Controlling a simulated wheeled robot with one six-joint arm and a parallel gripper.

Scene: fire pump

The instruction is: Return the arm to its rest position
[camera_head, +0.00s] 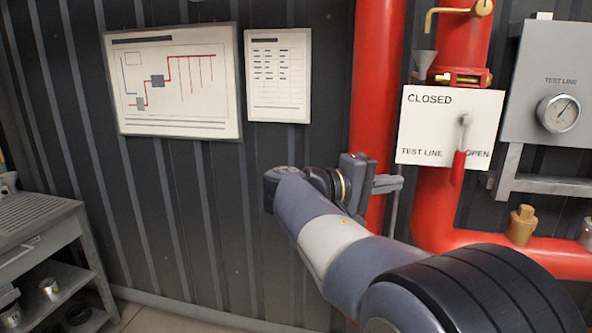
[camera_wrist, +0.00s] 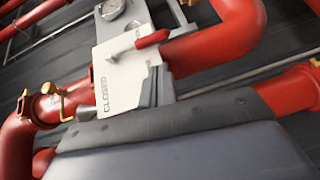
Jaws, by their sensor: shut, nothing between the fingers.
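My arm (camera_head: 320,235) reaches from the lower right toward the wall, with the wrist bent near the middle of the head view. My gripper (camera_head: 400,183) points right, its fingers together and empty. Its tips are just below the lower left edge of the white test line plate (camera_head: 430,120), left of the red-handled lever (camera_head: 458,168) and apart from it. The lever hangs down, its handle between the words TEST LINE and OPEN. In the wrist view the gripper (camera_wrist: 154,85) shows in front of the plate (camera_wrist: 120,75), with the red handle (camera_wrist: 152,39) beyond.
A red vertical pipe (camera_head: 378,80) stands behind my gripper. A grey panel with a gauge (camera_head: 558,113) is at right, with a brass fitting (camera_head: 521,225) below. A grey shelf unit (camera_head: 45,245) stands at left. The corrugated wall (camera_head: 190,200) between is clear, below two posted sheets.

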